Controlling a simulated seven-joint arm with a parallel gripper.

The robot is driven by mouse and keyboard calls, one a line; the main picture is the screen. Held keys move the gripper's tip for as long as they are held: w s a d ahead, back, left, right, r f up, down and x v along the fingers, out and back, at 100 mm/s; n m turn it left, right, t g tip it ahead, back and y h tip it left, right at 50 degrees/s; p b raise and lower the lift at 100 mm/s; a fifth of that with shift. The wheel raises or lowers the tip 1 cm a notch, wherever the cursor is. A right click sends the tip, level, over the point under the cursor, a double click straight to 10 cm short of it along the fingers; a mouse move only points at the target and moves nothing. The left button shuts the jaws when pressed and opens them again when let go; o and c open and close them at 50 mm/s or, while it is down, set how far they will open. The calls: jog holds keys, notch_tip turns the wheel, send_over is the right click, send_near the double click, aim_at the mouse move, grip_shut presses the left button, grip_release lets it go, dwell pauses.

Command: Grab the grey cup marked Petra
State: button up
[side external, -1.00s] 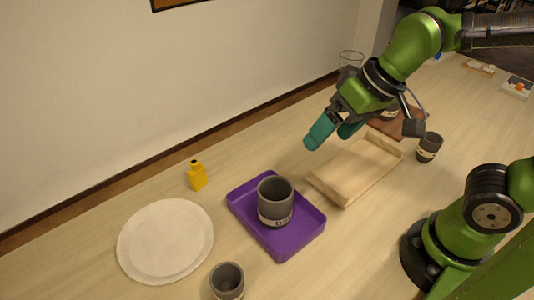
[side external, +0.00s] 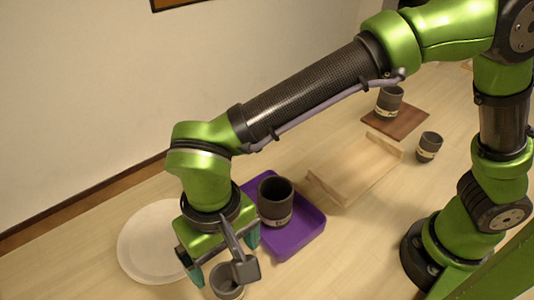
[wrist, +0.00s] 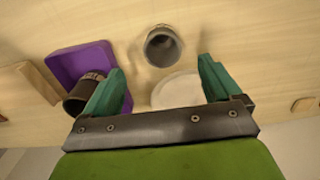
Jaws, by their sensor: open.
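Several grey cups with pale label bands stand about; I cannot read a name on any band. One grey cup (side external: 227,283) stands on the table at the front, partly hidden by my gripper in the side view. It also shows in the wrist view (wrist: 163,46), just beyond and between the fingertips. A larger grey cup (side external: 275,195) stands in the purple tray (side external: 298,240). A third (side external: 389,98) stands on a brown board, and a fourth (side external: 429,143) stands on the table at the right. My gripper (side external: 222,262) is open and empty, above the front cup, pointing down.
A round pale plate (side external: 145,240) lies left of my gripper. The purple tray is close on its right. A pale wooden tray (side external: 352,170) and the brown board (side external: 408,120) lie further right. The table right of the purple tray's front is clear.

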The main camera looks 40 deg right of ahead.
send_near(228, 284)
jog(key=shift+s+a+f, duration=0.1)
jog(key=shift+s+f, duration=0.2)
jog(key=shift+s, duration=0.25)
jog(key=shift+s+a+f, duration=0.1)
jog(key=shift+s+f, duration=0.2)
jog(key=shift+s, duration=0.2)
jog(key=shift+w+a+f, duration=0.1)
jog(key=shift+f, duration=1.25)
jog(key=shift+w+f, duration=0.1)
jog(key=shift+f, duration=1.2)
jog(key=c, duration=1.1)
jog(key=shift+c, duration=0.5)
jog(key=shift+r, duration=0.15)
